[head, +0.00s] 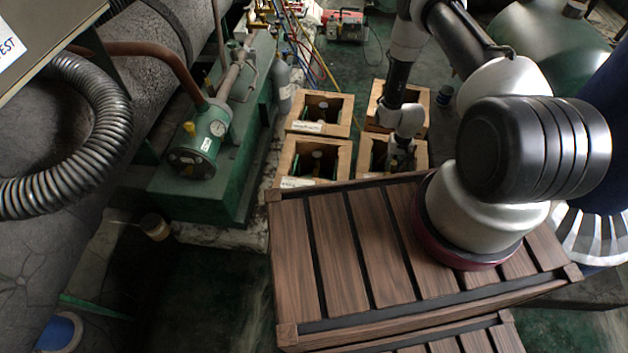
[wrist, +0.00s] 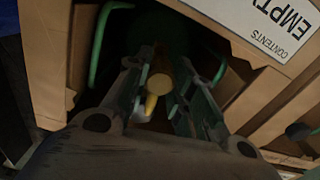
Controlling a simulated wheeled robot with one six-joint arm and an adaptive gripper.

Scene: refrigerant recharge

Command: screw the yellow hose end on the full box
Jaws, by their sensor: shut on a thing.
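My gripper (wrist: 160,78) reaches down into an open wooden box (wrist: 45,60) in the wrist view. Its fingers are shut on a small yellow piece (wrist: 154,92), which looks like the yellow hose end. Green bent handles, as of a cylinder, show on both sides of the fingers. A white label on the box wood at upper right reads "EMPTY CONTENTS". In the head view my gripper (head: 402,150) is at the front right box (head: 422,150) of a cluster of open boxes. I cannot tell whether the yellow piece touches a valve; the fingers and shadow hide it.
Other open boxes stand at front left (head: 288,160), back left (head: 345,118) and back right (head: 424,98). A slatted wooden crate (head: 345,250) fills the foreground. Coloured hoses (head: 315,60) run behind the boxes.

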